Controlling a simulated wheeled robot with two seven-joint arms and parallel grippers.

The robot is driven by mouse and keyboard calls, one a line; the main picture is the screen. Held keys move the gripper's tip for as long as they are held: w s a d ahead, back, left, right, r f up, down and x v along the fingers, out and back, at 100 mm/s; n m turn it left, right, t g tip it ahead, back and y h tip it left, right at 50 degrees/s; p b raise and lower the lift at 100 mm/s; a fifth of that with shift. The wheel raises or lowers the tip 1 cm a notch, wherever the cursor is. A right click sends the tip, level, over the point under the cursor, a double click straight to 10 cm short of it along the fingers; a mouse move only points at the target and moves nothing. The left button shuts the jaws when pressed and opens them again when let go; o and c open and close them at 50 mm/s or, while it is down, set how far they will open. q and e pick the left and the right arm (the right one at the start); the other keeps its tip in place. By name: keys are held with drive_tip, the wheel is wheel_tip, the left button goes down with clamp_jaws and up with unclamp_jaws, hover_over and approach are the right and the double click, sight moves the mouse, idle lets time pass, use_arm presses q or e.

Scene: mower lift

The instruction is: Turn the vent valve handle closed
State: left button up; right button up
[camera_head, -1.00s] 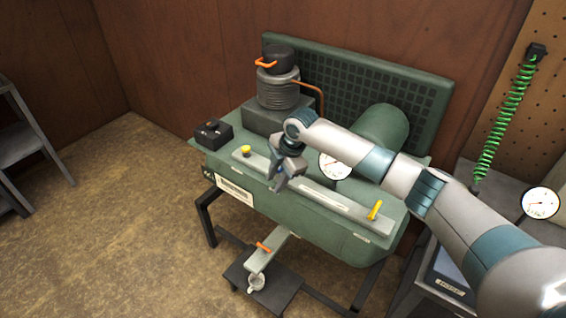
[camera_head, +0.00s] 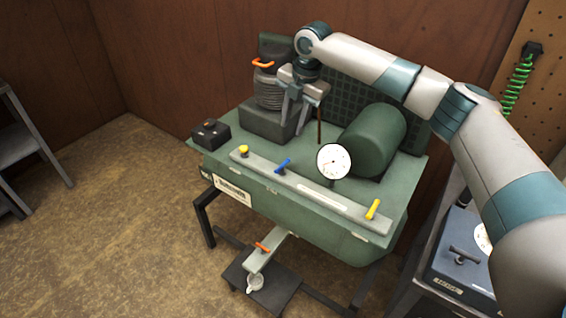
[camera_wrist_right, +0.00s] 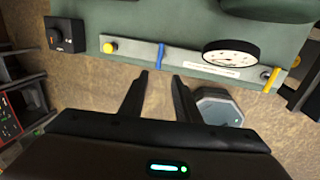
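A grey strip (camera_head: 318,194) on the front of the green compressor carries a yellow knob (camera_head: 244,150), a short blue handle (camera_head: 283,166) and a yellow lever (camera_head: 373,209). No readable label shows which one is the vent valve. The blue handle lies slanted across the strip; it also shows in the right wrist view (camera_wrist_right: 160,56), beyond the fingertips. My right gripper (camera_head: 292,124) hangs above and behind the strip with its fingers down. In the right wrist view its fingers (camera_wrist_right: 160,78) are apart and empty. My left gripper is not in view.
A round gauge (camera_head: 333,161) stands behind the strip, beside a green cylinder (camera_head: 373,140). A finned pump head with an orange handle (camera_head: 263,64) is behind my gripper. A black box (camera_head: 211,134) sits at the left end. An orange lever (camera_head: 262,247) is below.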

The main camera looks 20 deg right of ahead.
sight(283, 165)
drive_tip(key=w+f+p, duration=0.1)
drive_tip(key=f, duration=0.4)
drive_tip(key=a+f+p, duration=0.1)
drive_tip(key=f+p, duration=0.1)
drive_tip(key=f, duration=0.4)
drive_tip(key=w+a+f+p, duration=0.1)
drive_tip(key=f+p, duration=0.1)
drive_tip(key=f, duration=0.4)
drive_tip(key=shift+w, duration=0.35)
drive_tip(key=shift+c, duration=0.3)
clamp_jaws()
